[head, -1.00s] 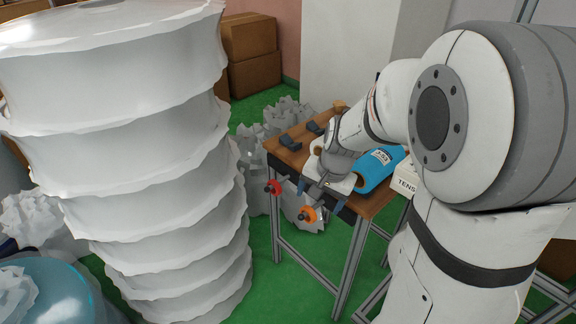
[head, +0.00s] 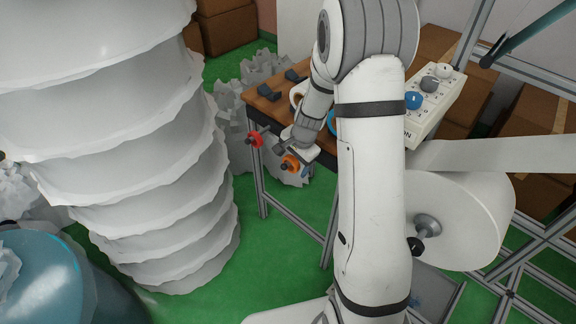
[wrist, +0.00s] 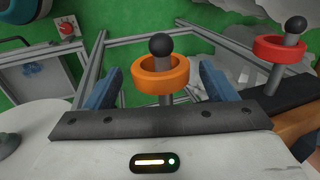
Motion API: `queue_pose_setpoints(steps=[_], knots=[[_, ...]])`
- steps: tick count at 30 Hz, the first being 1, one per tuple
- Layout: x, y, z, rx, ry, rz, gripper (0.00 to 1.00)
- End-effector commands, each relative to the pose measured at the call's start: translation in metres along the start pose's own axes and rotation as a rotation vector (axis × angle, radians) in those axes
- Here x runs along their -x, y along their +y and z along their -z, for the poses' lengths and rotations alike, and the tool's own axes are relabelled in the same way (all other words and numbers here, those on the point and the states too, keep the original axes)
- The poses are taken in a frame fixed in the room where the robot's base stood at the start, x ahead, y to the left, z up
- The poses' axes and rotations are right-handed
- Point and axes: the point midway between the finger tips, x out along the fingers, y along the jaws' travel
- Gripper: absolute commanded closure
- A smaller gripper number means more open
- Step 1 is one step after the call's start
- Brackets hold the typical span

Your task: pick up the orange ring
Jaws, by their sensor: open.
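The orange ring (head: 290,163) sits around a short peg with a dark round knob at the front edge of the wooden bench. It also shows in the wrist view (wrist: 161,73), upper middle, with the grey peg and black ball rising through it. My gripper (wrist: 160,82) is open, its two blue fingers standing left and right of the ring, with gaps visible on both sides. In the head view my gripper (head: 291,153) is at the ring, its fingers small and partly hard to make out.
A red ring (head: 255,140) sits on a neighbouring peg; it shows at the right in the wrist view (wrist: 279,49). Dark blocks (head: 270,92) lie on the bench. A tall white ribbed stack (head: 130,130) stands left. A control box (head: 434,97) is at the right.

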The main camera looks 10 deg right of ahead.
Motion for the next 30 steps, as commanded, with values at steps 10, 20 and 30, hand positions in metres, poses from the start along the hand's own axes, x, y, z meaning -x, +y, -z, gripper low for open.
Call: queue_pose_setpoints(steps=[10,20,30], knots=[[-0.0132,0.0002,0.0,0.001,0.0,0.0,0.22],[-0.0129,0.0005,0.0003,0.0,0.001,0.0,0.46],[-0.0127,0.0006,0.0006,0.0,0.001,0.0,0.7]])
